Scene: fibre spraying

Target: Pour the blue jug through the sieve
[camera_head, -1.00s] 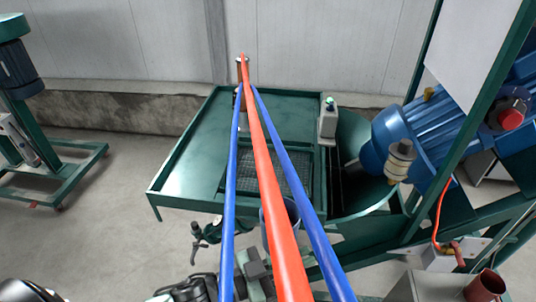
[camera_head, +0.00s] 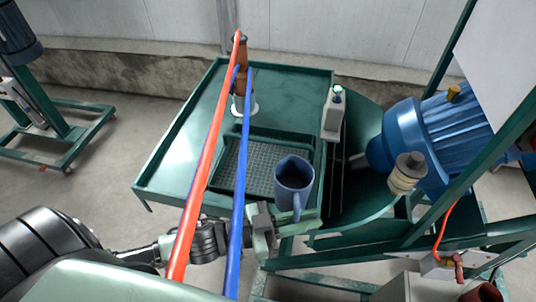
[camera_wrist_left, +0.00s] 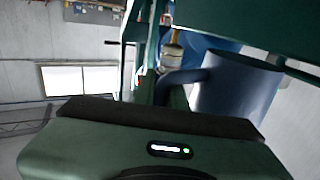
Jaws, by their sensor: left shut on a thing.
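The blue jug (camera_head: 293,181) stands out in the head view, over the front right part of the sieve, roughly upright with its dark open top showing. My left gripper (camera_head: 274,229) is shut on the jug's handle from the front. In the left wrist view the jug (camera_wrist_left: 238,90) is at the right, its handle reaching toward the gripper (camera_wrist_left: 165,115). The sieve (camera_head: 250,165) is a dark mesh set in the green tray table (camera_head: 180,170); the jug covers part of it. My right gripper is out of view.
Red (camera_head: 205,150) and blue (camera_head: 240,180) hoses cross the view in front of the table. A blue motor (camera_head: 435,135) and green trough bound the right side. The table's left part is clear.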

